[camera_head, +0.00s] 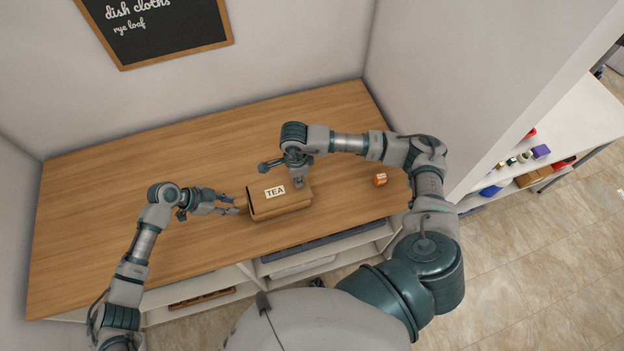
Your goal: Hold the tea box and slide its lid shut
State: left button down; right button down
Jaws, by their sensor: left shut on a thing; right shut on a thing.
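The tea box (282,210) is a brown wooden box on the table, with a pale TEA label on its lid (264,199). The lid lies over most of the box top; whether a gap is left is too small to tell. My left gripper (241,209) comes in from the left and is shut on the box at its left end. My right gripper (298,182) points down at the lid's right back part and is shut on the lid. The exact contact of its fingertips is hidden by the wrist.
The wooden table (120,210) is wide and clear on the left. A small orange object (380,180) stands to the right of the box. Walls close the back and right. A white shelf (560,125) with several small items is beyond the right wall.

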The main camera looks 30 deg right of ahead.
jog(key=shift+w+a, duration=0.1)
jog(key=shift+a, duration=0.4)
dwell(0.4)
jog(key=c, duration=1.1)
grip_release()
jog(key=shift+c, duration=0.2)
notch_tip(320, 180, up, 12)
